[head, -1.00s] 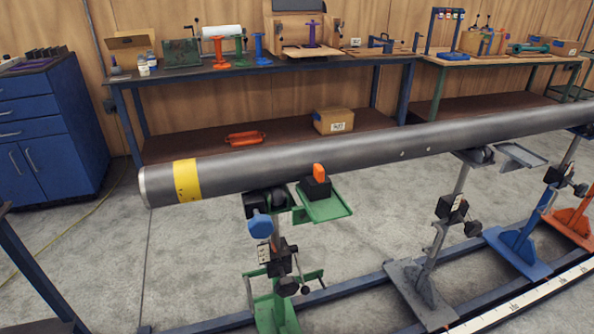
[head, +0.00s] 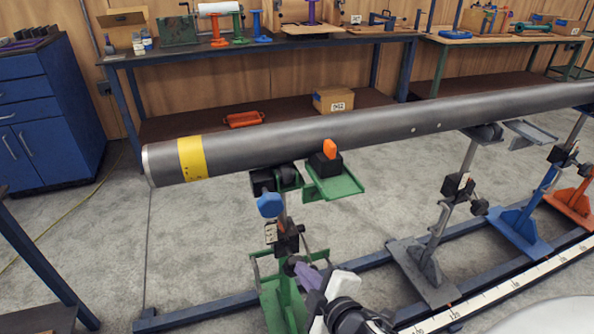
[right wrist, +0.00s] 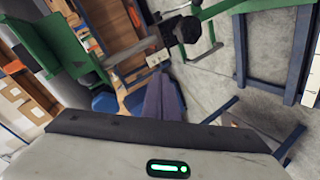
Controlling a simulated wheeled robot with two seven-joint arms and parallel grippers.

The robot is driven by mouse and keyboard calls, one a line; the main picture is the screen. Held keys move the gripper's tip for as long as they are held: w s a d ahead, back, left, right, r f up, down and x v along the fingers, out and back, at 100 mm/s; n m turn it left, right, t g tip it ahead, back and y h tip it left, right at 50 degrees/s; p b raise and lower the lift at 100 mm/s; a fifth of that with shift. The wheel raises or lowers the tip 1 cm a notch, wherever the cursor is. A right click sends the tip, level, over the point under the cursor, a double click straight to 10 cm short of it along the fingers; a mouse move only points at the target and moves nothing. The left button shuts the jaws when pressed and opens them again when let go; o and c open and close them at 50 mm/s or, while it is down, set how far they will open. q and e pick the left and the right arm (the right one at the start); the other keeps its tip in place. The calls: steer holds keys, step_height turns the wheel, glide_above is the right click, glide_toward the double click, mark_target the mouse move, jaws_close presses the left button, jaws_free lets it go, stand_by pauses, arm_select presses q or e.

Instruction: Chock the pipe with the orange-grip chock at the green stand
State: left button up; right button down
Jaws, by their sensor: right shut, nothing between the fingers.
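The long grey pipe (head: 340,132), with a yellow band near its left end, lies across several stands. The green stand (head: 284,290) is under its left part, with a roller head and a green side tray (head: 335,184). The black chock with the orange grip (head: 328,158) sits on that tray, close to the pipe's near side; whether it touches cannot be told. My right gripper (head: 304,270) is low in front of the green stand's post, below the tray, its purple fingers shut and empty. The fingers (right wrist: 165,100) also show in the right wrist view. My left gripper is not in view.
A blue knob (head: 270,205) sticks out left of the green stand's post. A grey stand (head: 425,270), a blue stand (head: 520,230) and an orange stand (head: 575,200) stand to the right. A blue floor rail (head: 210,312) runs along the stand bases.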

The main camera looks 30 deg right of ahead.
mark_target(325, 153)
steer(key=w+d+r+n+t+h, duration=0.2)
steer(key=d+r+h, duration=0.1)
steer(key=r, duration=0.5)
steer(key=w+d+r+n+t+h, duration=0.2)
steer(key=d+r, duration=0.1)
steer(key=r, duration=0.5)
steer(key=x, duration=1)
steer(key=shift+d, duration=0.2)
